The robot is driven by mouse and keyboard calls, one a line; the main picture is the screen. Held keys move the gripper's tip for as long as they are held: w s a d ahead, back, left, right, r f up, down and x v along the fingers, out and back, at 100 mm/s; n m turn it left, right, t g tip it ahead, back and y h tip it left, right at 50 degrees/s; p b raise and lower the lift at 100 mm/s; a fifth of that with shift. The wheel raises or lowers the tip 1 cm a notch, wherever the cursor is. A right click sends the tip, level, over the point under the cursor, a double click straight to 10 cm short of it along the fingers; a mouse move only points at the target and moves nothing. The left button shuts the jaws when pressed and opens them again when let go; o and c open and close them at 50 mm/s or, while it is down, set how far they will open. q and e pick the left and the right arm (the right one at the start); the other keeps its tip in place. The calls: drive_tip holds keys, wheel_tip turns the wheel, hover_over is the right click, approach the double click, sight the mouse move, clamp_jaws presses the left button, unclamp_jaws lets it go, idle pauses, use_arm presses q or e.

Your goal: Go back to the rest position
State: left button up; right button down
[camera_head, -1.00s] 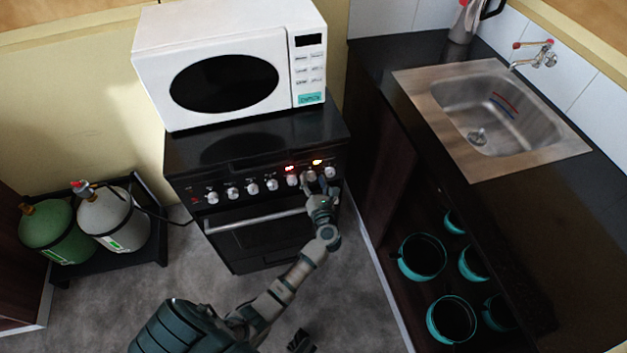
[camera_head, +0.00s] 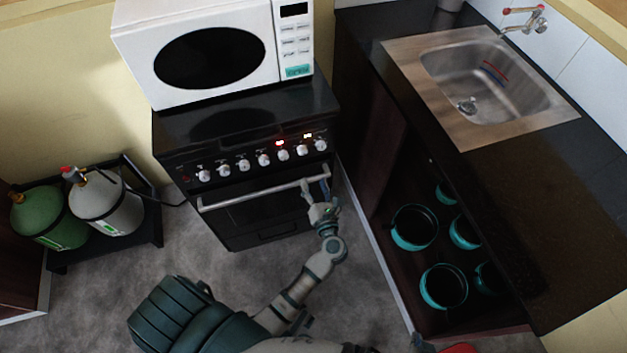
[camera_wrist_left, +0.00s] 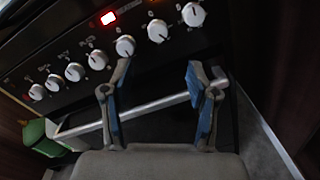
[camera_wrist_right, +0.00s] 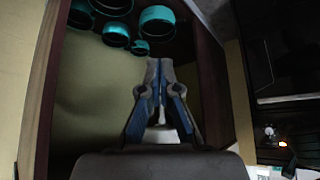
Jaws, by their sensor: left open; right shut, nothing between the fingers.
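My left gripper (camera_head: 317,184) is open in front of the stove, below the row of white knobs and near the right end of the oven handle (camera_head: 250,195). In the left wrist view its two blue-padded fingers (camera_wrist_left: 159,75) stand apart with nothing held. The handle passes behind them there; I cannot tell whether they touch it. My right gripper (camera_wrist_right: 158,70) shows in the right wrist view with its fingertips together and nothing held. It faces the open cupboard space under the counter.
The black stove (camera_head: 240,125) carries a white microwave (camera_head: 212,50). Gas bottles (camera_head: 105,200) stand at left. The counter with the sink (camera_head: 485,85) is at right, above a shelf of teal-rimmed pots (camera_head: 413,228). Grey floor (camera_head: 230,265) lies in front of the stove.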

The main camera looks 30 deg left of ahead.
idle(0.4)
